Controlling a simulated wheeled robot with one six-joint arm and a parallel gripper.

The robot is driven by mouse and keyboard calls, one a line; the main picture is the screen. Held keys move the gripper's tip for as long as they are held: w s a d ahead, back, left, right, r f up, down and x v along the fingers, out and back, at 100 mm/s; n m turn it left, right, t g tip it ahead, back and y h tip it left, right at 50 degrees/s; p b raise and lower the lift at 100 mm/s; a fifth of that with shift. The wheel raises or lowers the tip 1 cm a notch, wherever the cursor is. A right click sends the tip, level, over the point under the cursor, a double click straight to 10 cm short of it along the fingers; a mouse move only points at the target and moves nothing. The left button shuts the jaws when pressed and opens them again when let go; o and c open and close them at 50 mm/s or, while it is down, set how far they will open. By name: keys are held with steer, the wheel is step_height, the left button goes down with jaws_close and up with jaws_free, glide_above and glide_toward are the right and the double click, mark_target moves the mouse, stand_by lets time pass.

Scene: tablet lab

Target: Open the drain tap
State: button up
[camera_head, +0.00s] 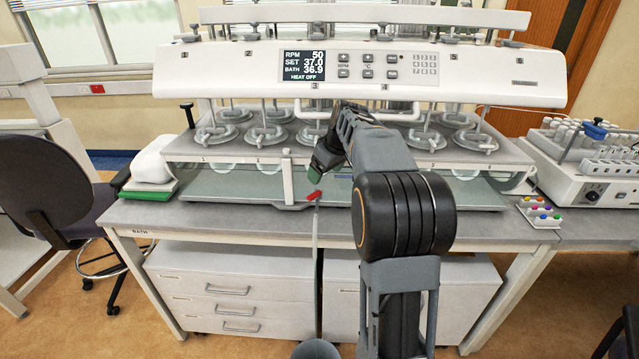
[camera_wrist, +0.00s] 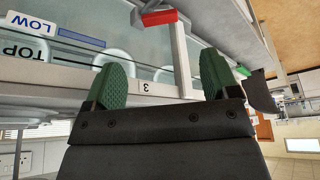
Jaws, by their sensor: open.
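The drain tap's red handle (camera_head: 314,196) sits at the front edge of the bench, low on the front of the water bath (camera_head: 240,190). In the wrist view the red handle (camera_wrist: 160,18) is at the top, beyond the fingertips and between their lines. My gripper (camera_head: 314,174) is just above and near the handle in the head view. In the wrist view my gripper (camera_wrist: 163,76) has two green fingertips spread wide apart with nothing between them. The tap's body is partly hidden behind the handle.
A pale drain hose (camera_head: 318,250) hangs from the tap in front of white drawers (camera_head: 220,290). The tester's control head (camera_head: 440,72) overhangs the vessels. A white post (camera_head: 287,180) stands left of the tap. A chair (camera_head: 50,190) stands at left.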

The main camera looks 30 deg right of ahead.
steer(key=shift+v, duration=2.2)
